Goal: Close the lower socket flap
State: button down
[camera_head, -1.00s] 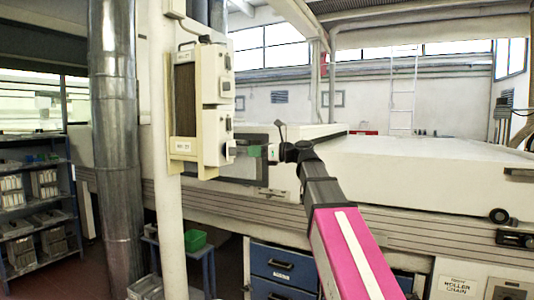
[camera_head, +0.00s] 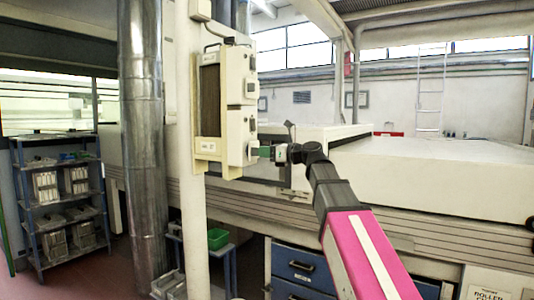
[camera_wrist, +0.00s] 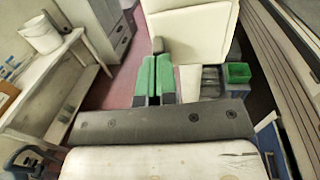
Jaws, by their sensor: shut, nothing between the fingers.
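The cream control box (camera_head: 209,100) is fixed to a post, with an upper socket unit (camera_head: 243,92) and a lower socket unit (camera_head: 240,137) on its right side. The lower socket flap cannot be clearly made out; my fingers and the small size hide its state. My gripper (camera_head: 260,151) is at the right side of the lower socket unit, close to it or touching; I cannot tell which. In the wrist view its green fingers (camera_wrist: 157,56) are together and empty, by a small grey part (camera_wrist: 157,45) at the edge of a cream box face (camera_wrist: 192,32).
A metal duct (camera_head: 143,130) stands left of the post. The long cream tunnel housing (camera_head: 430,180) lies right of and behind my arm. A small stand with a green bin (camera_head: 217,238) and a blue drawer cabinet (camera_head: 299,266) are below. A shelf rack (camera_head: 62,200) stands left.

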jog(key=shift+s+a+m+t, duration=0.25)
jog(key=shift+a+t, duration=0.25)
jog(key=shift+a, duration=0.3)
jog(key=v, duration=1)
jog(key=w+d+f+n+g+h, duration=0.1)
jog(key=d+f+n+h, duration=0.15)
jog(key=f, duration=0.95)
jog(key=d+f+n+h, duration=0.2)
jog(key=f+n+h, duration=0.2)
jog(key=f, duration=0.8)
jog(key=w+d+f+n+g+h, duration=0.1)
jog(key=d+f+n+h, duration=0.2)
jog(key=f, duration=0.9)
jog(key=s+d+f+n+g+h, duration=0.1)
jog(key=s+d+f+n+h, duration=0.1)
jog(key=f, duration=0.7)
jog(key=s+d+f+n+g+h, duration=0.2)
jog(key=s+d+f+n, duration=0.3)
jog(key=f, duration=0.3)
jog(key=s+d+f+n+g+h, duration=0.1)
jog(key=s+d+f+n+h, duration=0.2)
jog(key=f, duration=0.6)
jog(key=s+d+n, duration=0.1)
jog(key=s+n, duration=0.1)
jog(key=shift+s+f+n+g, duration=0.3)
jog(key=shift+s+n+g, duration=0.05)
jog(key=shift+n+g, duration=0.05)
jog(key=shift+d+h, duration=0.1)
jog(key=shift+h, duration=0.15)
